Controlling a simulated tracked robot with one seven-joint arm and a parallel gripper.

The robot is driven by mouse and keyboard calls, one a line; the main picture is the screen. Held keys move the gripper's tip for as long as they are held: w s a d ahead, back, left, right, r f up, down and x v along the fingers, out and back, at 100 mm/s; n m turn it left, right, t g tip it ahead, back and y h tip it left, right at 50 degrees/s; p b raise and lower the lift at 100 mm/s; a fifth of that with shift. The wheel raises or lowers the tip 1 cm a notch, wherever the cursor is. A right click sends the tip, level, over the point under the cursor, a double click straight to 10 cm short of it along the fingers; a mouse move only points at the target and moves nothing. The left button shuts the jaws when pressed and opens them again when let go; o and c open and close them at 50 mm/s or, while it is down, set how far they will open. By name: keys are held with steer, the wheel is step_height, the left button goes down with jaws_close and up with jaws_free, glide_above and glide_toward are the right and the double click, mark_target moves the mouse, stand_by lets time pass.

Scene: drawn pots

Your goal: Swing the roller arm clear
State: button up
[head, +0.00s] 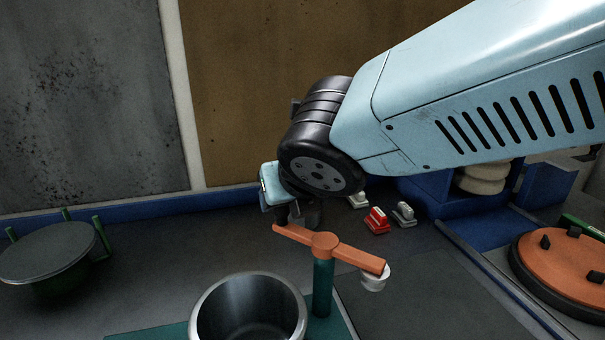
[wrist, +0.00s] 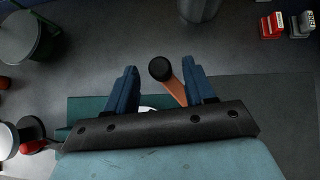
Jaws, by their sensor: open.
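The roller arm (head: 345,253) is an orange bar on top of a teal post (head: 322,290). A white roller (head: 373,281) hangs under its right end. A metal pot (head: 248,312) stands open just left of the post. My gripper (head: 297,218) is over the bar's left end. In the wrist view, my gripper (wrist: 160,67) is open, with a black round knob (wrist: 160,69) and part of the orange bar (wrist: 177,93) between its two blue fingers. Contact cannot be told. The bar's left end is partly hidden in the head view.
A lidded green pot (head: 52,255) is at the left. A red block (head: 377,220) and grey blocks sit behind the roller. An orange lid (head: 565,268) lies at the right. A grey cylinder (wrist: 198,9) stands beyond the knob. Bare grey bench lies left of the metal pot.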

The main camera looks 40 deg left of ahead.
steer(key=v, duration=1.1)
steer(key=w+d+f+m+t+h, duration=0.25)
steer(key=w+d+m+h, duration=0.25)
steer(key=w+d+m, duration=1.55)
steer(key=s+d+f+m+h, duration=0.1)
steer(key=s+d+f+m, duration=0.1)
steer(key=d+m, duration=1.2)
steer(key=s+d+f+m+h, duration=0.2)
steer(key=s+d+f+m, duration=0.1)
steer(key=d+m, duration=1.1)
steer(key=shift+d+g, duration=0.2)
steer(key=shift+g, duration=0.25)
steer(key=shift+c, duration=1.1)
